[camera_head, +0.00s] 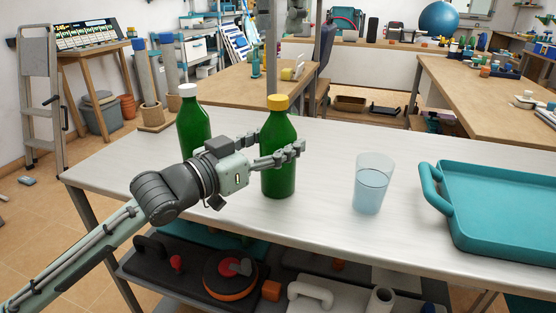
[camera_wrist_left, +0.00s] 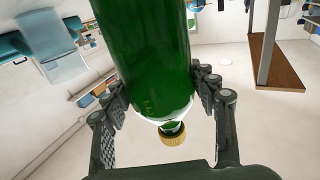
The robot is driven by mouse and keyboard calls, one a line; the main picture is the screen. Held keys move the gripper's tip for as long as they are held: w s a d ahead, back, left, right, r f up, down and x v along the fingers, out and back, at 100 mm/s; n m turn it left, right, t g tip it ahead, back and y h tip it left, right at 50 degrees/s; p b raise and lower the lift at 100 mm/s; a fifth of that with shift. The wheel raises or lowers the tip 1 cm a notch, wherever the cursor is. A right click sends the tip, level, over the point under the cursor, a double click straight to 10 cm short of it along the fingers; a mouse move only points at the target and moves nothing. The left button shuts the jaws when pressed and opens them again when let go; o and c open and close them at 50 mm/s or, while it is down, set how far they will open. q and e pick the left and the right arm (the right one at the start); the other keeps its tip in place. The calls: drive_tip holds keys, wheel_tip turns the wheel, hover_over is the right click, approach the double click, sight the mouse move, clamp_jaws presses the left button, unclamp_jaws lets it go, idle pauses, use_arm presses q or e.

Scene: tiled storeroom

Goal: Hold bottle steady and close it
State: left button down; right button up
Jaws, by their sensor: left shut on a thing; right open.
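A green bottle (camera_head: 279,165) with a yellow cap (camera_head: 278,102) stands upright on the white table (camera_head: 330,215). My left gripper (camera_head: 272,147) is shut around its upper body, with a finger on either side. In the left wrist view the bottle (camera_wrist_left: 150,50) appears upside down between the fingers (camera_wrist_left: 162,88). Its yellow cap (camera_wrist_left: 173,139) shows below them, at the neck. I cannot tell how tightly the cap sits. A second green bottle (camera_head: 193,127) with a white cap (camera_head: 187,90) stands to the left, behind my left gripper. My right gripper is not seen.
A clear glass (camera_head: 372,183) stands to the right of the held bottle. A teal tray (camera_head: 510,208) with raised handles lies at the table's right. The tabletop between glass and tray is free. Tools lie on a shelf (camera_head: 180,285) below.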

use_arm(q)
drive_tip(key=shift+c, duration=2.1)
unclamp_jaws()
drive_tip(key=v, duration=1.2)
